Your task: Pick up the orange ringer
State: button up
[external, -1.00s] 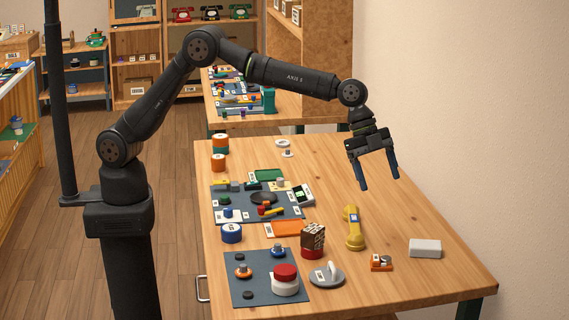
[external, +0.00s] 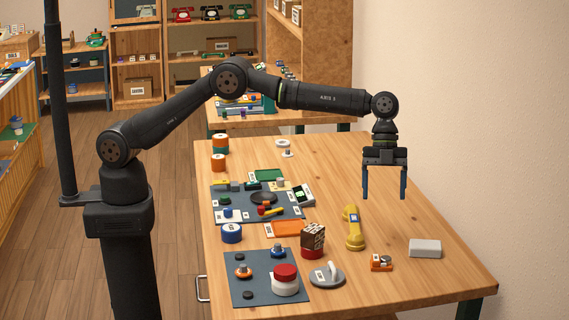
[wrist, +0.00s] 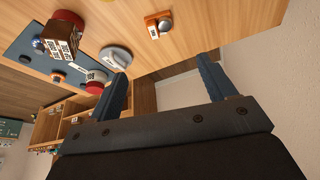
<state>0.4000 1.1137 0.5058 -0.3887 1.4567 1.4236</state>
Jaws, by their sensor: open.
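The orange ringer (external: 381,263), a small orange block with a silver dome, lies on the wooden table toward its front right. It also shows near the top of the wrist view (wrist: 158,25). My gripper (external: 384,196) is open and empty, held in the air with its fingers pointing down, well above the table. In the external view it appears above the ringer. In the wrist view the two blue fingers (wrist: 165,75) are spread apart and the ringer is beyond them, apart from both.
A white block (external: 425,248) lies right of the ringer, a yellow handset (external: 353,228) behind it, and a grey disc with a handle (external: 327,276) to its left. A red-based brown cube (external: 313,240) and a dark mat (external: 247,289) stand farther left. The table's back right is clear.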

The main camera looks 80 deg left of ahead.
aim_at(382, 257)
jog(key=x, duration=1.7)
jog(key=shift+w+a, duration=0.1)
jog(key=shift+a, duration=0.05)
jog(key=c, duration=1.2)
jog(key=shift+r, duration=0.1)
